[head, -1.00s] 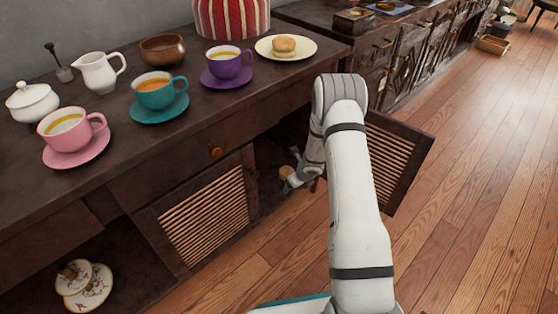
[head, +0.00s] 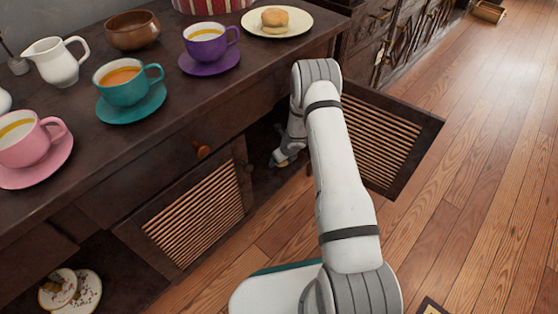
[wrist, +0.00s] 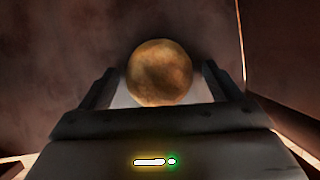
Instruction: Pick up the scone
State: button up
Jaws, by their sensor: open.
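A round, golden-brown scone (wrist: 160,72) shows close up in the wrist view, between the two fingers of my open gripper (wrist: 157,88). A gap shows on each side of it, and I cannot tell whether it rests on a surface. In the head view my gripper (head: 281,158) is low inside the open cupboard, partly behind my arm, and the scone there cannot be made out. Another scone (head: 275,17) sits on a cream plate (head: 299,26) on the sideboard top, well above my gripper.
The open slatted door (head: 385,145) stands right of my arm, and a shut slatted door (head: 197,218) is left of it. Teal (head: 124,84), purple (head: 208,45) and pink (head: 28,140) cups stand on the sideboard. The wooden floor (head: 470,190) at right is clear.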

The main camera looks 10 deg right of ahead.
jog(key=shift+c, duration=0.3)
jog(key=shift+s, duration=0.1)
jog(key=c, duration=1)
